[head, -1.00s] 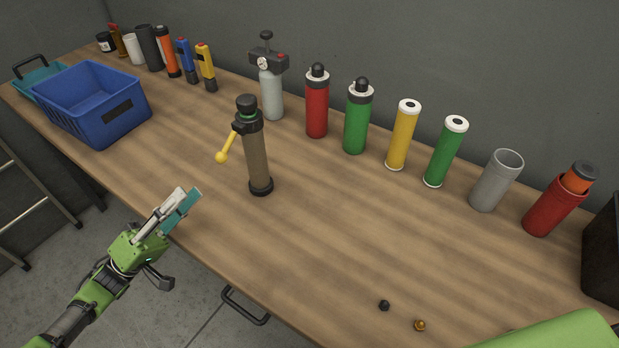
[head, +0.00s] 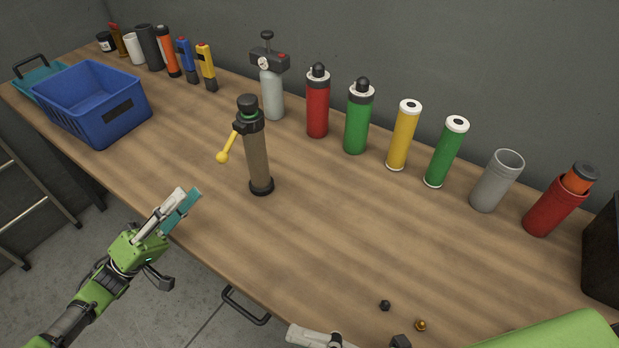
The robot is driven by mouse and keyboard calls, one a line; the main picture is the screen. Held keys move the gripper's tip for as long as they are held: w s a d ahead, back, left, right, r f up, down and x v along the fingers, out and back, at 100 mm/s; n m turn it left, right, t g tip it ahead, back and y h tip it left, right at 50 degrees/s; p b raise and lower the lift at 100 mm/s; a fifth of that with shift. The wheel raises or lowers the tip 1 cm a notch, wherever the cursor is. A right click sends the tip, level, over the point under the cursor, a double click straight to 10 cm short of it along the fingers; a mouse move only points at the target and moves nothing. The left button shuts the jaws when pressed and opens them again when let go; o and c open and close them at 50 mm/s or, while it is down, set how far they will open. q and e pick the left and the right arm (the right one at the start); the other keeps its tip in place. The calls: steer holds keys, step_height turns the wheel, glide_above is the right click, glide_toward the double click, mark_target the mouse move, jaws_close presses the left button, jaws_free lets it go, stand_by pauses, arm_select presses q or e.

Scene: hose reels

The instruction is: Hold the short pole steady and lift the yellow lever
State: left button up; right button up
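The short pole (head: 257,160) stands upright on the bench, a brown tube with a black base and a black cap over a green ring. The yellow lever (head: 229,147) hangs from the collar near its top, slanting down to the left and ending in a round knob. My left gripper (head: 181,236) is open and empty at the bench's front edge, in front of and left of the pole, touching neither pole nor lever. My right gripper (head: 362,338) shows only in part at the bottom edge, far from the pole; its opening cannot be judged.
A blue basket (head: 75,118) stands at the left. A grey pump bottle (head: 271,92) is close behind the pole. Red, green, yellow and grey cylinders line the back. A black nut (head: 384,305) and a brass ball (head: 420,325) lie at front right.

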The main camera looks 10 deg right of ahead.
steer(key=w+d+r+n+y, duration=0.1)
steer(key=w+r+n, duration=0.3)
steer(key=w+n, duration=0.4)
steer(key=w+d+r+n+t, duration=0.1)
steer(key=w+d+r+n, duration=0.15)
steer(key=w+n, duration=0.6)
steer(key=w+r+n+y, duration=0.1)
steer(key=w+r+n, duration=0.4)
steer(key=n, duration=0.7)
steer(key=m+t+h, duration=0.3)
steer(key=m+h, duration=0.3)
steer(key=m, duration=0.1)
glide_toward(265, 158)
steer(key=shift+n, duration=0.25)
steer(key=x, duration=1.2)
steer(key=shift+a+r, duration=0.1)
steer(key=shift+a, duration=0.1)
